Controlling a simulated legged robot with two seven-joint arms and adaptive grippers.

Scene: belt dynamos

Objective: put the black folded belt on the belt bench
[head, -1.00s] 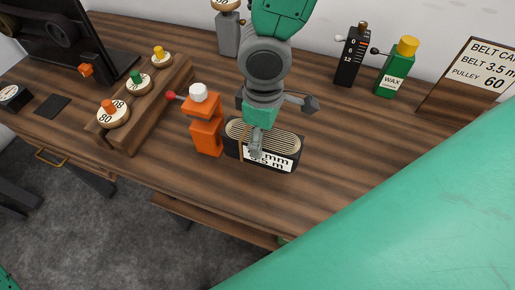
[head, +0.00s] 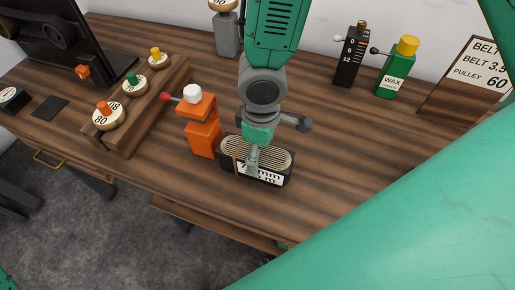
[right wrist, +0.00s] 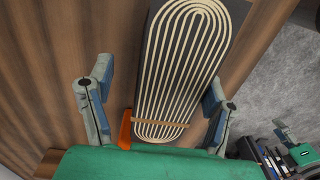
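The black folded belt (head: 230,167) stands on the wooden table in the head view, with cream ribbed loops on top, a tan band around it and a white label on its front. In the right wrist view the belt (right wrist: 180,70) fills the middle, loops facing the camera. My right gripper (head: 277,145) is over the belt, its fingers spread wide. In the right wrist view the right gripper (right wrist: 155,105) has one finger on each side of the belt, with a clear gap on the left. I cannot tell which thing is the belt bench.
An orange block-shaped thing (head: 203,138) with a white knob stands close left of the belt. Left of it is a wooden rack (head: 150,115) with labelled pulleys. A black machine (head: 50,40), wax bottle (head: 393,75), black dial box (head: 351,60) and sign (head: 465,80) stand farther back.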

